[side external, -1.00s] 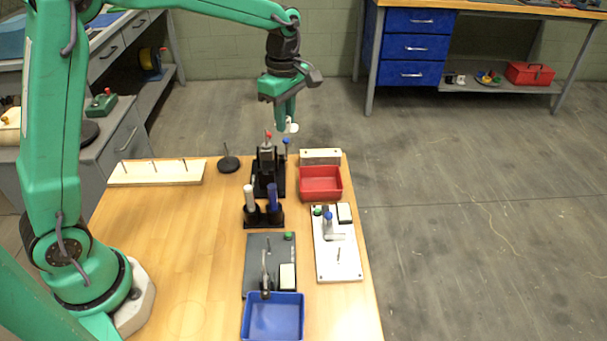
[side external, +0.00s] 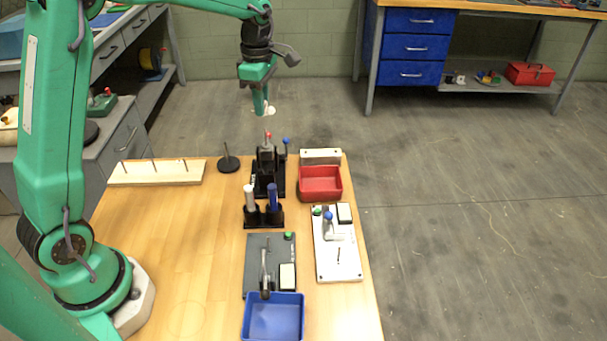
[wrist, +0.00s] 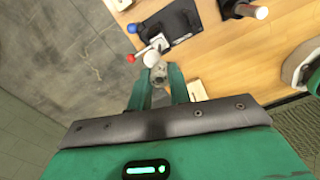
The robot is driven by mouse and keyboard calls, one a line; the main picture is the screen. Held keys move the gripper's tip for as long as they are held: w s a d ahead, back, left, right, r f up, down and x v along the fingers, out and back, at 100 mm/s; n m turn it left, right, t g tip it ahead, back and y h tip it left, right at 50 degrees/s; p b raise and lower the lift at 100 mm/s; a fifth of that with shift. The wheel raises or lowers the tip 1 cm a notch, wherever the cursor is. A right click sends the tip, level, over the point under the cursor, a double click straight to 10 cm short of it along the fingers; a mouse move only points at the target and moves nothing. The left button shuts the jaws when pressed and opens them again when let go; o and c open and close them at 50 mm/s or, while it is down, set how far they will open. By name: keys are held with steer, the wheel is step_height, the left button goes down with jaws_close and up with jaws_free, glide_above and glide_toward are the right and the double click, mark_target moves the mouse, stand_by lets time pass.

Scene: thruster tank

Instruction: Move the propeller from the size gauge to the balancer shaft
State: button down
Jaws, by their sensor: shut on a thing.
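The propeller (side external: 270,109) is a small whitish piece at the fingertips of my gripper (side external: 263,105) in the side view. In the wrist view, my gripper (wrist: 159,80) has its two green fingers on either side of the propeller (wrist: 158,74), shut on it. The propeller hangs in the air, clear of the table, above and behind a black fixture (side external: 267,180) with a red tip and blue-knobbed lever. A black round base with an upright pin (side external: 229,163) stands left of that fixture. I cannot tell surely which is the size gauge or balancer.
A pale board with upright pegs (side external: 155,172) lies at the back left. A red tray (side external: 321,184), white block (side external: 320,155), white plate (side external: 326,270), grey plate (side external: 255,275), black tool holder (side external: 264,221) and blue tray (side external: 273,318) fill the right side. The left-middle tabletop is clear.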

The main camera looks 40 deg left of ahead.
mark_target(266, 145)
steer(key=shift+f, duration=1.5)
steer(key=shift+f, duration=2.8)
stand_by(2.2)
steer(key=c, duration=1.3)
jaws_free()
steer(key=shift+o, duration=0.2)
steer(key=shift+r, duration=0.15)
steer(key=shift+r, duration=3.8)
